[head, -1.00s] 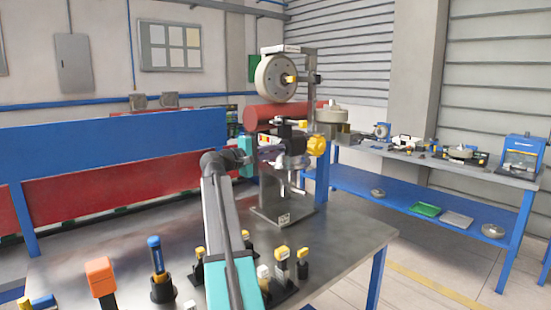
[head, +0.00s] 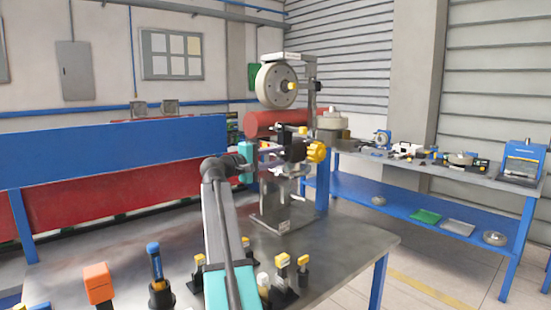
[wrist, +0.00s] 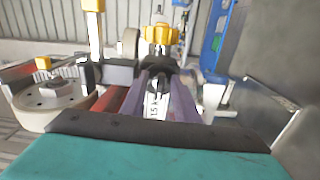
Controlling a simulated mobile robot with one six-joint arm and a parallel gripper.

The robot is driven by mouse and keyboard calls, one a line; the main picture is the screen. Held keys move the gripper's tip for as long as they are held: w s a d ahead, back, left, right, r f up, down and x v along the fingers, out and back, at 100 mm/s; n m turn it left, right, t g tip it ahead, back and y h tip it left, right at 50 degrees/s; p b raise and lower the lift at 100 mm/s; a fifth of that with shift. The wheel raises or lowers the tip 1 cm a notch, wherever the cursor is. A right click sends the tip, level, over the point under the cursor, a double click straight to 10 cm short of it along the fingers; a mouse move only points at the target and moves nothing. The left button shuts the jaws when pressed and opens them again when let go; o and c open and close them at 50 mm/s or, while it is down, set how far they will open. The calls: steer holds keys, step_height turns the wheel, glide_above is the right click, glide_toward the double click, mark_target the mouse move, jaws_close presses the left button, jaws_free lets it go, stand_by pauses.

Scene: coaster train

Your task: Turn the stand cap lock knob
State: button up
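A metal stand (head: 283,218) is upright on the bench, carrying a pale wheel (head: 276,84) at its top. A large yellow lobed knob (head: 317,151) sits on a black block on the right of the stand; it also shows in the wrist view (wrist: 159,34), straight ahead of the fingers. No readable label tells which knob is the cap lock. My gripper (head: 274,148) is at the stand's left, pointing toward the black block. In the wrist view its purple fingers (wrist: 160,80) are apart, with a white label visible between them; no grasped thing shows.
A red cylinder (head: 273,123) lies behind the stand. Yellow-topped tools (head: 282,264), a blue-topped tool (head: 155,264) and an orange block (head: 98,282) stand at the bench front. A blue-shelved bench (head: 430,215) is at the right. The bench right of the stand is clear.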

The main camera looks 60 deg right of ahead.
steer(key=shift+a, duration=0.1)
steer(key=b+v, duration=0.1)
steer(key=v, duration=1.2)
steer(key=shift+w+a, duration=0.2)
steer(key=shift+a, duration=0.1)
steer(key=shift+s, duration=0.1)
